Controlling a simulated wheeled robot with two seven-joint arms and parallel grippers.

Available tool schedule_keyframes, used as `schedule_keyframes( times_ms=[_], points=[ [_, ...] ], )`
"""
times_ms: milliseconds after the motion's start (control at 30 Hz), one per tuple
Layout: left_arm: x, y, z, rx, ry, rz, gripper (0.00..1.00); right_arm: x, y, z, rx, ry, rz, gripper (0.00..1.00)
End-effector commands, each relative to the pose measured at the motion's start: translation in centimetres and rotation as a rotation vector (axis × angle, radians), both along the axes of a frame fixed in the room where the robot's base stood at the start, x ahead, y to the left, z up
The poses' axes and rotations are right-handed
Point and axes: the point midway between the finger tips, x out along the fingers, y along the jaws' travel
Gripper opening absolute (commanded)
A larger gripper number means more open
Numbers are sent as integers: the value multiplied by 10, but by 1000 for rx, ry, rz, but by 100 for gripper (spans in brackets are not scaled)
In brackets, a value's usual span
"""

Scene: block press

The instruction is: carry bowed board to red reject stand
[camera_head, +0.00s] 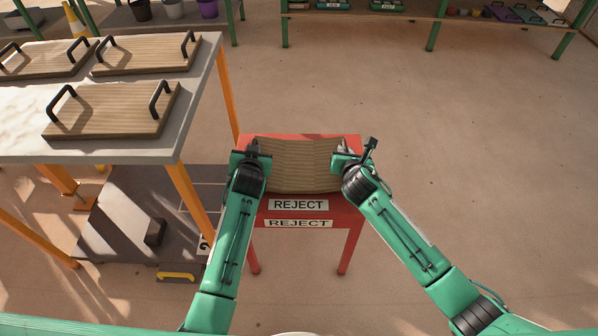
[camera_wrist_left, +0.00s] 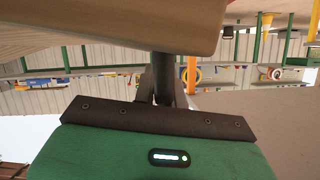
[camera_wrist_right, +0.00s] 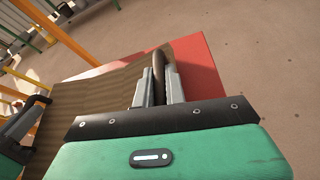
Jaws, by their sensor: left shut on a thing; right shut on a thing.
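The bowed board (camera_head: 296,165) is wooden, with a curved front edge. It is over the red reject stand (camera_head: 318,217), inside the stand's red top edges; I cannot tell whether it touches the top. My left gripper (camera_head: 252,150) is shut on the handle at the board's left end. My right gripper (camera_head: 355,158) is shut on the handle at its right end. In the right wrist view the fingers (camera_wrist_right: 157,88) close around a dark handle, with the board (camera_wrist_right: 95,98) and the red stand top (camera_wrist_right: 200,75) beside it. The left wrist view shows the fingers (camera_wrist_left: 163,85) at a dark handle post.
A table (camera_head: 190,95) at the left holds several boards with black handles, such as the near one (camera_head: 112,110). Its orange leg (camera_head: 190,200) stands close to my left arm. A green-legged shelf (camera_head: 430,22) is at the back. The floor at the right is clear.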

Motion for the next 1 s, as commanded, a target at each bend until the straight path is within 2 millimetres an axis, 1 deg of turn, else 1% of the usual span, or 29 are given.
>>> schedule_keyframes(
  times_ms=[167,200,267,300,567,667,767,867,1000],
  points=[
    [0,2,-10,1,-2,3,0,1,-2,-10,-2,-2,-3,0],
    [0,2,-8,2,1,3,18,1,-2,-8,-2,0,-3,18],
    [0,2,-8,2,1,3,30,1,-2,-8,-2,1,-3,30],
    [0,1,-8,1,1,2,34,0,-2,-8,-2,0,-2,34],
    [0,0,-8,0,0,1,34,0,-1,-8,0,0,-1,34],
    [-4,0,-7,0,1,0,34,0,0,-8,0,0,-1,34],
    [-13,-1,-4,-1,1,1,34,0,0,-8,0,0,-1,34],
    [-27,-2,3,-1,0,1,34,0,0,-8,0,0,0,34],
    [-53,-5,13,-1,0,2,34,0,0,-8,0,0,0,34]
  ],
)
